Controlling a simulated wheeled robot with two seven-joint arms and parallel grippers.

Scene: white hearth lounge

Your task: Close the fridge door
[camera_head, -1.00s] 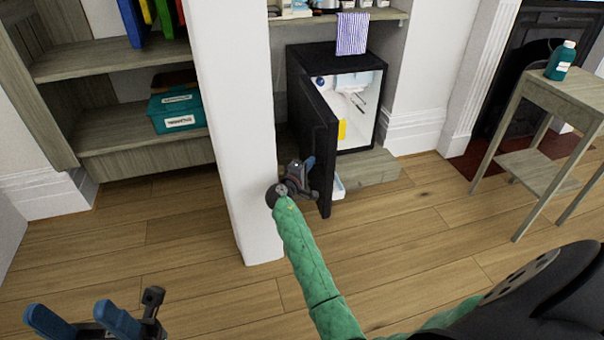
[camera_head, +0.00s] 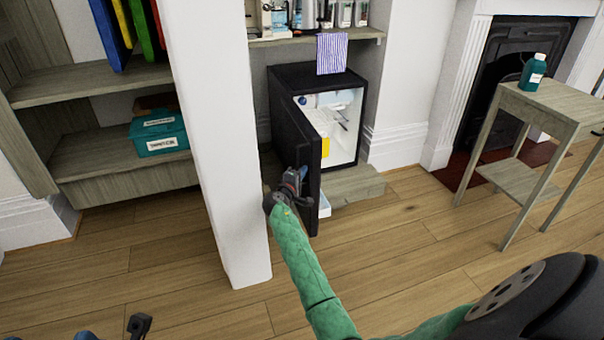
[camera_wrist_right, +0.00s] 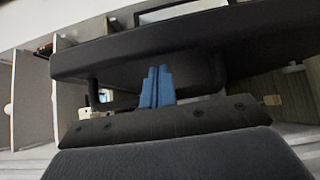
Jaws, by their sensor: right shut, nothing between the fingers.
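The small black fridge (camera_head: 317,75) stands in the alcove on a low wooden plinth. Its door (camera_head: 311,150) is open and swung out toward me, hinged on the left. The white inside shows a yellow item and shelves. My right gripper (camera_head: 299,175) is at the outer face of the door, near its free edge. In the right wrist view its blue fingertips (camera_wrist_right: 157,87) are together and empty, in front of the dark door (camera_wrist_right: 180,55) and its handle bar (camera_wrist_right: 215,75). I cannot tell whether they touch. Only a small part of my left gripper (camera_head: 138,325) shows at the bottom edge.
A white pillar (camera_head: 215,130) stands close to the left of the door and my right gripper. A wooden side table (camera_head: 545,105) with a green bottle (camera_head: 533,73) is at the right. A striped cloth (camera_head: 332,53) hangs above the fridge. The floor in front is clear.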

